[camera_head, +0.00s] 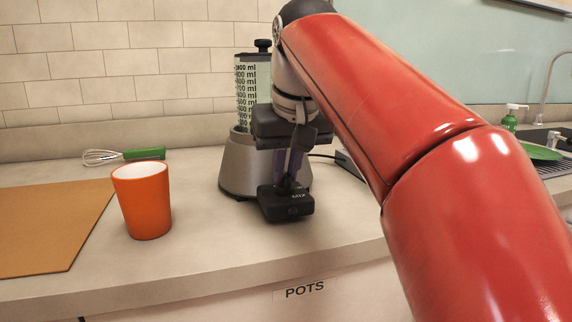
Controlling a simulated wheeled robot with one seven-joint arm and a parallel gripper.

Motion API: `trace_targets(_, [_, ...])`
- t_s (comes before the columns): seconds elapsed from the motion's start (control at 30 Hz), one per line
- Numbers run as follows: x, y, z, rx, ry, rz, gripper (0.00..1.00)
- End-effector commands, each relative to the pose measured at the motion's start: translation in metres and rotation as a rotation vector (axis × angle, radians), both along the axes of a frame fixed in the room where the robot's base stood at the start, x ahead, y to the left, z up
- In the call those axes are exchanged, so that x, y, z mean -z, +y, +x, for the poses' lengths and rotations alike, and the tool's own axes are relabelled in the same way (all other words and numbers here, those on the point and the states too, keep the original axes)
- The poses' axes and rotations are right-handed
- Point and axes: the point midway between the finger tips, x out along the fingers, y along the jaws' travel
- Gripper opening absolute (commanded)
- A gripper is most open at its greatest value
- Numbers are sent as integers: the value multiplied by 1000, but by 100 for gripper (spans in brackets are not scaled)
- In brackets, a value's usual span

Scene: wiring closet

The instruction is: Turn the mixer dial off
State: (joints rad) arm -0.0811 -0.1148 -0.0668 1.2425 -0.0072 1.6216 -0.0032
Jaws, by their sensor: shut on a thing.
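The mixer (235,175) stands on the counter with a silver base and a clear jar (250,85) marked in ml. A black control block (287,207) lettered MIX sits at the front of its base. My gripper (289,180) points down at this block, with its fingers shut on the mixer dial on top. The fingers hide most of the dial, so its setting cannot be read. The gripper and wrist also cover part of the mixer's right side.
An orange cup (143,204) stands left of the mixer, beside a brown board (45,228). A whisk (108,157) and a green-handled thing (145,154) lie behind the cup. A soap bottle (510,120) and green plate (541,152) are at the right.

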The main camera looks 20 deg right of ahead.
Motion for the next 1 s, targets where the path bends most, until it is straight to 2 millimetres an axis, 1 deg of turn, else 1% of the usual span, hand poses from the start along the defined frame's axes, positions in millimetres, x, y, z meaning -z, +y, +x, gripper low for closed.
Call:
trace_targets(0.03, [0, 0, 0, -2, -2, 0, 13])
trace_targets(0.2, [0, 0, 0, -1, -1, 0, 34])
trace_targets(0.43, [0, 0, 0, 0, -1, 0, 34])
trace_targets(0.53, [-5, 0, -1, 0, -3, 0, 34])
trace_targets(0.63, [-17, 0, -6, 0, -3, 0, 34])
trace_targets(0.83, [-52, 0, -19, 0, -4, 0, 34])
trace_targets(1.0, [-67, 0, -26, 0, -3, 0, 34])
